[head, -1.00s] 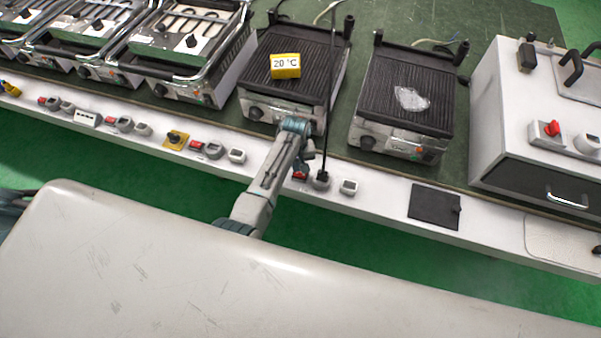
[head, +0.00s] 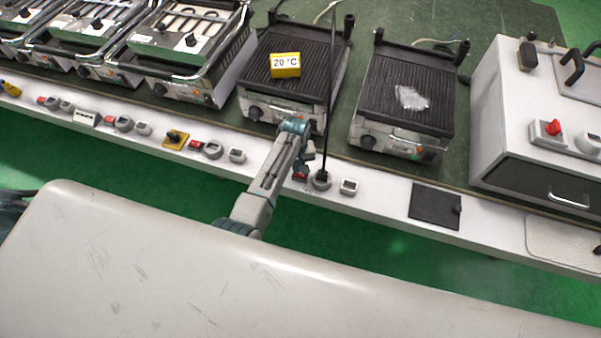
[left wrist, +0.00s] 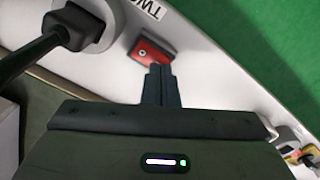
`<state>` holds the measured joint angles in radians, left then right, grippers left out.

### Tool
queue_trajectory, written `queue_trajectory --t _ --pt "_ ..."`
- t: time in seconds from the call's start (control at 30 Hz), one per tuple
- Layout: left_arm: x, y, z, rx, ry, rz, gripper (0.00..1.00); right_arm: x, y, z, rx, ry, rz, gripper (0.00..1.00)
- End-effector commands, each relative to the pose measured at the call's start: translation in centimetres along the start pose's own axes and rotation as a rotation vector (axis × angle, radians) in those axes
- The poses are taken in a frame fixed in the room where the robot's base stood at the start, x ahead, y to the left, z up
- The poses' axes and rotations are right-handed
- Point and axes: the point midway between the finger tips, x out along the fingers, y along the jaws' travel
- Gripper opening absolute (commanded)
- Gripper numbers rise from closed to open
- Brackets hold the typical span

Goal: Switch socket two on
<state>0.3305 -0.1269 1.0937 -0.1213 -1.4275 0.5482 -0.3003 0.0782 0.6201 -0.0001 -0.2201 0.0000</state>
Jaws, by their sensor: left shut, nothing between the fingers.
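The red switch (left wrist: 151,50) of socket two sits on the white bench front, under a label (left wrist: 148,6) reading "TWO" in the left wrist view. In the head view the red switch (head: 301,176) shows beside the socket (head: 321,181), which has a black plug and upright cable in it. The plug (left wrist: 75,25) shows at upper left in the left wrist view. My left gripper (left wrist: 160,72) is shut and empty, its fingertips at the near edge of the switch; I cannot tell if they touch it. My right gripper is not in view.
A ribbed grill (head: 310,60) with a yellow "20 °C" block (head: 285,65) stands behind my arm. Another grill (head: 410,90) with a clear lump is to its right. A white box unit (head: 520,130) stands far right. Other red switches (head: 195,144) line the bench front.

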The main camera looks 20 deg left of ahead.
Motion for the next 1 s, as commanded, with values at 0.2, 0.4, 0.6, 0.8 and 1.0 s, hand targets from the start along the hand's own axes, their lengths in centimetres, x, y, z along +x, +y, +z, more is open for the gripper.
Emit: queue_trajectory --t 0.2,0.4,0.6,0.8,1.0 --pt "0.4 0.0 0.0 0.000 0.000 0.000 0.00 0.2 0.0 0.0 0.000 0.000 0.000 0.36" --pt "0.7 0.0 0.0 0.000 -0.001 0.000 0.00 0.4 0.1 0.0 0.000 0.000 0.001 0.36" --pt "1.0 0.0 0.0 0.000 -0.001 -0.001 0.00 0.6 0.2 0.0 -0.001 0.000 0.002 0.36" --pt "1.1 0.0 0.0 0.000 -0.001 0.000 0.00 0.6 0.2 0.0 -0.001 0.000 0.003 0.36" --pt "-0.1 0.0 0.0 0.000 -0.001 0.000 0.00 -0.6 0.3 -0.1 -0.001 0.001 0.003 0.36"
